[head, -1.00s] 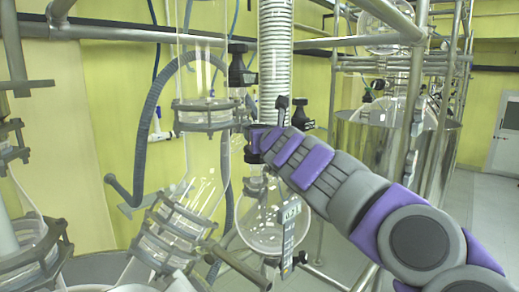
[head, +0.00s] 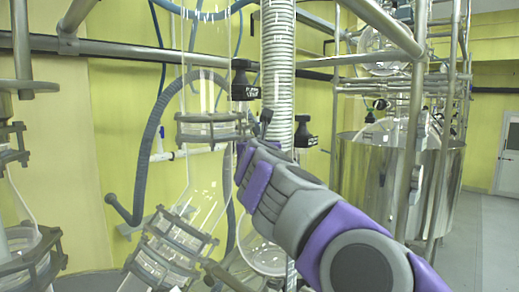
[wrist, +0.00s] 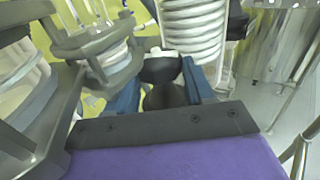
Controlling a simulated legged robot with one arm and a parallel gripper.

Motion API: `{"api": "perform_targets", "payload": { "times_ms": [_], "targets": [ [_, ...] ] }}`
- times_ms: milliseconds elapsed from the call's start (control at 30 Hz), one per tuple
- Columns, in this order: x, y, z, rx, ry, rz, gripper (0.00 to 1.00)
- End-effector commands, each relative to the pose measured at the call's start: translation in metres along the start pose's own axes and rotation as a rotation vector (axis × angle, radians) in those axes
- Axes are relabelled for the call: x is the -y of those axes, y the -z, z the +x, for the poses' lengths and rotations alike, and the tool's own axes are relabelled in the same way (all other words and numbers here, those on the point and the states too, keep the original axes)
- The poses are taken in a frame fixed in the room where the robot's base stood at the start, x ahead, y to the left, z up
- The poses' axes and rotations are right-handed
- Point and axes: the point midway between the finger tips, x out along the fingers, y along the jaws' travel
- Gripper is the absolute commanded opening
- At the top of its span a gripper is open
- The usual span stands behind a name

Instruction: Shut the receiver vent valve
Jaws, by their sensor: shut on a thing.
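In the wrist view, the two blue fingers of my gripper (wrist: 165,92) stand on either side of a dark rounded valve knob (wrist: 160,70) and are shut on it. The white ribbed column rises just behind this knob. In the head view, my gripper (head: 246,150) is beside the glass column's clamp ring, and my own arm hides the held knob. Two black labelled valve knobs show there, one above my gripper (head: 243,80) and one to its right (head: 304,133). Their labels are too small to read, so I cannot tell which valve is the receiver vent.
A clamped glass flange (head: 210,128) is close left of my gripper, with a tilted clamped glass joint (head: 172,248) below it. The ribbed column (head: 278,75) stands behind. Steel rails (head: 350,57) cross above right. Open floor (head: 485,225) lies at the right.

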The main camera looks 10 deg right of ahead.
Motion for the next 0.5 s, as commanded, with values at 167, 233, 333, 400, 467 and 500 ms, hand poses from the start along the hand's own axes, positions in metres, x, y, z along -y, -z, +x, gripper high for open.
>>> {"api": "perform_targets", "payload": {
  "times_ms": [167,233,333,400,467,500],
  "targets": [
    [-0.0009,-0.0007,-0.0003,0.002,-0.001,0.0,0.22],
    [-0.0009,-0.001,-0.0003,0.002,-0.002,0.0,0.22],
    [-0.0008,-0.0017,-0.0009,0.003,-0.002,0.0,0.55],
    [-0.0007,-0.0019,-0.001,0.004,-0.002,0.0,0.62],
    [-0.0005,-0.002,-0.0012,0.004,-0.002,0.0,0.68],
    [-0.0004,-0.002,-0.0014,0.004,-0.002,0.0,0.72]
  ]
}}
